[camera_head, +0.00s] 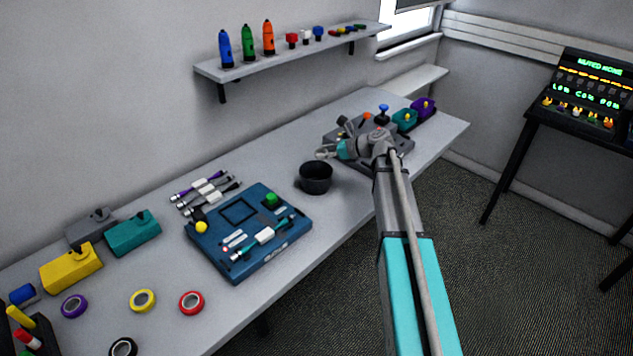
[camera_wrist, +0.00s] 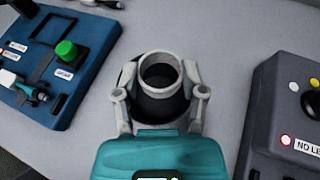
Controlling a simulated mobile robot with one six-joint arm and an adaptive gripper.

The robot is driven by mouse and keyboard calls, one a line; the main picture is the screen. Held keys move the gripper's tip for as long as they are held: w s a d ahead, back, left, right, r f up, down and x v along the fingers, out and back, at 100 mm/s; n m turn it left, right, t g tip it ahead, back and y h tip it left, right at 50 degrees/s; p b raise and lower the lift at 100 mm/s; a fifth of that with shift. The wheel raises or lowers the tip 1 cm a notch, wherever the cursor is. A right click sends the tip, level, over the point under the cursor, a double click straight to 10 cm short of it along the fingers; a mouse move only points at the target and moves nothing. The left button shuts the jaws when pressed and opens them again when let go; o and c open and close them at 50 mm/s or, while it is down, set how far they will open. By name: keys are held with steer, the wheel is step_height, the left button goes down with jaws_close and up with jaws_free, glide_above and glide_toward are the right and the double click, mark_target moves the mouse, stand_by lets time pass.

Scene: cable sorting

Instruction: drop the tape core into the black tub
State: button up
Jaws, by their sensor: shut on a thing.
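My gripper (camera_wrist: 160,97) is shut on the tape core (camera_wrist: 141,70), a pale grey-white ring, with one finger on either side of it. In the head view my gripper (camera_head: 328,153) holds the core up near the black tub (camera_head: 315,181), at the tub's upper right. The tub is a round black cup standing on the table. In the wrist view the dark tub (camera_wrist: 160,110) lies beneath the core, and its dark inside shows through the ring. The exact height of the core above the rim is hard to tell.
A blue fixture board (camera_head: 208,254) with a green knob lies left of the tub. A grey control box (camera_wrist: 291,95) stands to the right in the wrist view. Several tape rolls, including a red one (camera_head: 191,302), lie at front left.

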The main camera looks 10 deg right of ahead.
mark_target(325, 166)
steer(key=shift+f+b, duration=2.5)
steer(key=shift+f, duration=0.2)
steer(key=o, duration=0.8)
steer(key=shift+s, duration=0.2)
